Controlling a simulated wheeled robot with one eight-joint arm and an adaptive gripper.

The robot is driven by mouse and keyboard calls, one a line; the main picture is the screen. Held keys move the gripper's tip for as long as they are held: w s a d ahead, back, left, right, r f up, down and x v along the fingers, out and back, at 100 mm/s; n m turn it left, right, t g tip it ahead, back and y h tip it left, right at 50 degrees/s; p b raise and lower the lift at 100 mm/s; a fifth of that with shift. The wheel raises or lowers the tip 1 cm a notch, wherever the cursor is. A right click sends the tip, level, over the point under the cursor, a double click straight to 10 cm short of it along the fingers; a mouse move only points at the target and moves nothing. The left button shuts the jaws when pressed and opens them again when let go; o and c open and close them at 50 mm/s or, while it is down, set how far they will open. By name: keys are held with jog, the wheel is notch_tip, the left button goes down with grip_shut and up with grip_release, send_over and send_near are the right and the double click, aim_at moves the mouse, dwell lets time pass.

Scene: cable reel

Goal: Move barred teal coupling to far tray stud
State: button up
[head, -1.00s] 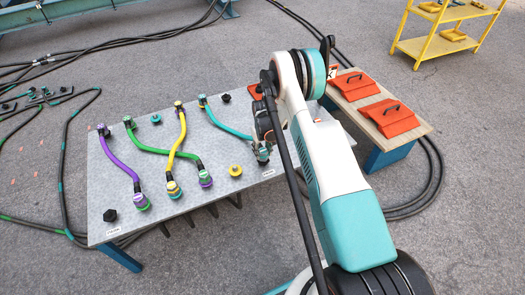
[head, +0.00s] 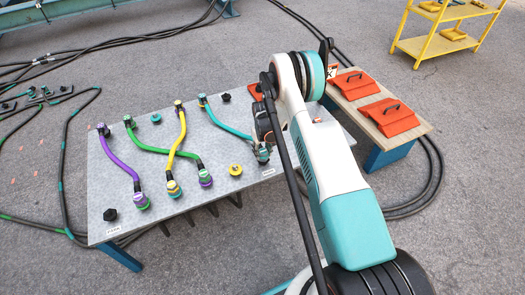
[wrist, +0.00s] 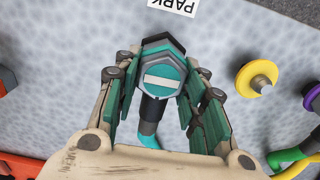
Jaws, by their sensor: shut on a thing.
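The barred teal coupling (wrist: 163,85), with a white bar on its teal end face, sits between the fingers of my gripper (wrist: 160,95) in the wrist view. My gripper is shut on it. In the head view the coupling (head: 262,154) is at the near right of the grey tray table, under my gripper (head: 262,142) and partly hidden by it. Its teal hose (head: 228,130) runs to a far-edge fitting (head: 203,101). A black stud (head: 226,97) stands at the tray's far edge, right of that fitting. Another black stud (head: 110,214) stands at the near left.
Purple (head: 118,160), green (head: 150,148) and yellow (head: 178,140) hoses lie left on the grey table (head: 205,215). A yellow cap (head: 235,170) is left of the coupling; a teal cap (head: 156,118) lies farther back. A bench with red covers (head: 388,117) stands right.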

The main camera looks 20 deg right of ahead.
aim_at(263, 150)
jog(key=o, duration=1.2)
jog(key=shift+o, duration=0.2)
notch_tip(263, 150, up, 12)
